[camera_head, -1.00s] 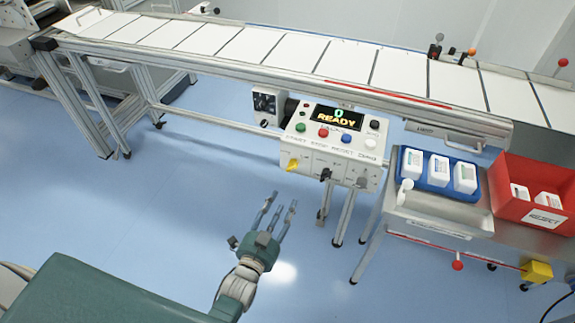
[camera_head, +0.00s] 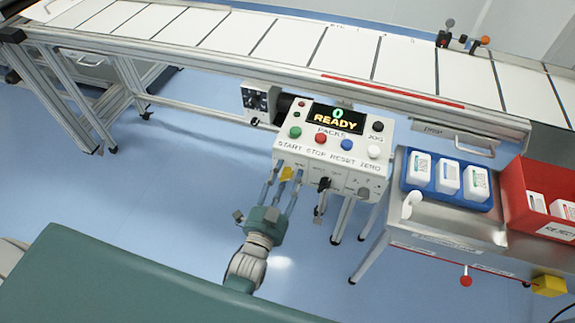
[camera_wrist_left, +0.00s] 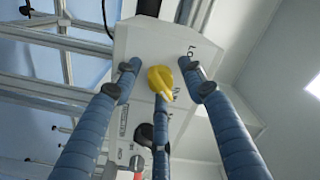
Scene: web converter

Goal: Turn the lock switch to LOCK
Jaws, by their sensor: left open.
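The yellow switch (camera_head: 287,174) is on the front face of the white control box (camera_head: 372,163), at its left end. My left gripper (camera_head: 286,169) is at that face, its blue fingers open and spread around the switch. In the left wrist view the yellow knob (camera_wrist_left: 160,81) lies between the fingertips, with the middle finger below it. Whether any finger touches it I cannot tell. My right gripper is not in view.
A black switch (camera_head: 323,184) sits right of the yellow one on the same face. The box top has coloured buttons and a READY display (camera_head: 336,119). A conveyor (camera_head: 290,47) runs behind. A blue tray (camera_head: 445,194) and a red bin (camera_head: 512,190) stand at right.

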